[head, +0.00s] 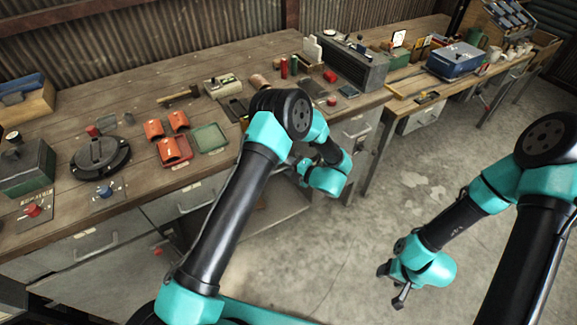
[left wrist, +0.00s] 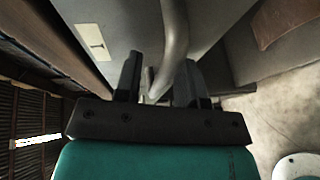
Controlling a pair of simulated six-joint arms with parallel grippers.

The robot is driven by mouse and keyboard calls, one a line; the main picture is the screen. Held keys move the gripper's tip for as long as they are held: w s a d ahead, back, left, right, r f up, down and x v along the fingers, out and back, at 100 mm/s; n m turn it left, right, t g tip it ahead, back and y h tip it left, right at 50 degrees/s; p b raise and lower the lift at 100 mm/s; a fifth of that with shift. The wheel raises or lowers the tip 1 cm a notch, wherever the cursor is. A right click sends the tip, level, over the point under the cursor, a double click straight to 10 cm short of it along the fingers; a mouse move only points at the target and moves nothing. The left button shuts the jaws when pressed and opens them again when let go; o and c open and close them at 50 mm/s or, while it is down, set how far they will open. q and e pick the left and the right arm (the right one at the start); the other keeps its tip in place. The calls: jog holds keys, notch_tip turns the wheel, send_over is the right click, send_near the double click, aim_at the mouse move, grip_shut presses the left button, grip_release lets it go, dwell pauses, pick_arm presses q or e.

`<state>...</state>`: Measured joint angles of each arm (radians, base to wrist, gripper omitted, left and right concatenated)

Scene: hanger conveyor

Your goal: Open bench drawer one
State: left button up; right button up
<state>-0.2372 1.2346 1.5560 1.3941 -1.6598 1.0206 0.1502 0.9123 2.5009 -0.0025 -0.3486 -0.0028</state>
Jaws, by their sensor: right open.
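In the left wrist view a grey curved drawer handle (left wrist: 174,40) runs down between the two dark fingers of my left gripper (left wrist: 160,85). It stands out from a grey drawer front (left wrist: 115,22) with a pale label (left wrist: 93,40). Whether the fingers press on the handle cannot be told. In the head view my left gripper (head: 303,170) is at the bench front, partly hidden by my own arm. Handled drawers show at the left (head: 95,247), middle (head: 187,203) and right (head: 357,128) of this bench; the label is too small to read. My right gripper (head: 392,286) is open and empty over the floor.
The wooden bench top (head: 140,105) carries a round black device (head: 100,157), red trays (head: 174,150), a green tray (head: 210,138) and a grey box (head: 350,68). A second bench with a blue box (head: 457,60) stands beyond. The concrete floor (head: 330,240) is clear.

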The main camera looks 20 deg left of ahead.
pick_arm(q)
jog(key=shift+c, duration=0.3)
grip_shut()
jog(key=shift+d, duration=0.1)
